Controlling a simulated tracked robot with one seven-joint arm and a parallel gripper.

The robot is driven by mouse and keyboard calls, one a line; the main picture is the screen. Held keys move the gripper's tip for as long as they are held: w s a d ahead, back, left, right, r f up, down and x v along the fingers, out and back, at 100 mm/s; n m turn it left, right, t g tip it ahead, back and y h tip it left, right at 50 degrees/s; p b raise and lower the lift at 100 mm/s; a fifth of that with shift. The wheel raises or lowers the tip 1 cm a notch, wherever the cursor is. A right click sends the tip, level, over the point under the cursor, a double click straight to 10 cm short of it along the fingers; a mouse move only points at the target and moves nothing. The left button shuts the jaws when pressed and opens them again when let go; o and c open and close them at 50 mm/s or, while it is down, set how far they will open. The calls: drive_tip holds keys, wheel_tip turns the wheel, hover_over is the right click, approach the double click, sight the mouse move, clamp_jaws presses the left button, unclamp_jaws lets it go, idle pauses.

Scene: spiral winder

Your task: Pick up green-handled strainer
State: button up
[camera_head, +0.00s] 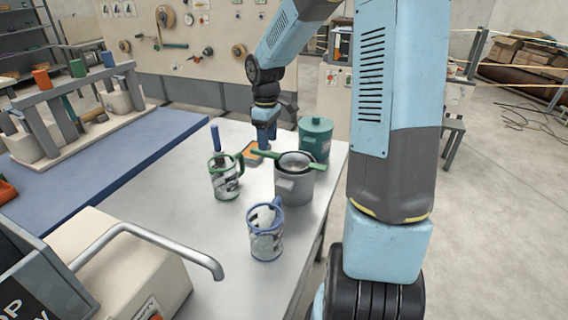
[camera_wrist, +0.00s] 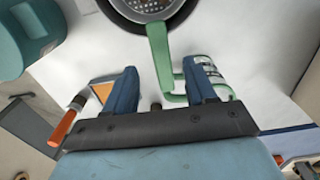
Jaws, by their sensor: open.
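The green-handled strainer (camera_head: 294,160) rests across the top of a grey pot (camera_head: 292,188) on the white table. Its green handle reaches left, toward my gripper (camera_head: 266,142). In the wrist view the strainer's perforated bowl (camera_wrist: 150,7) is at the top edge, partly cut off. Its green handle (camera_wrist: 159,55) points down toward the gap between the two blue fingers of my gripper (camera_wrist: 162,78). The fingers are apart, with nothing clamped between them. Whether the handle's end lies between the fingertips in depth, I cannot tell.
A green-rimmed mug (camera_head: 225,181) stands left of the pot, and its green handle (camera_wrist: 222,94) shows by the right finger. A blue-rimmed mug (camera_head: 266,242) stands in front. A teal canister (camera_head: 315,137) stands behind the pot. An orange piece (camera_head: 250,153) lies near my gripper.

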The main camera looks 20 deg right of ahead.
sight(268, 152)
drive_tip(key=shift+f, duration=3.2)
clamp_jaws()
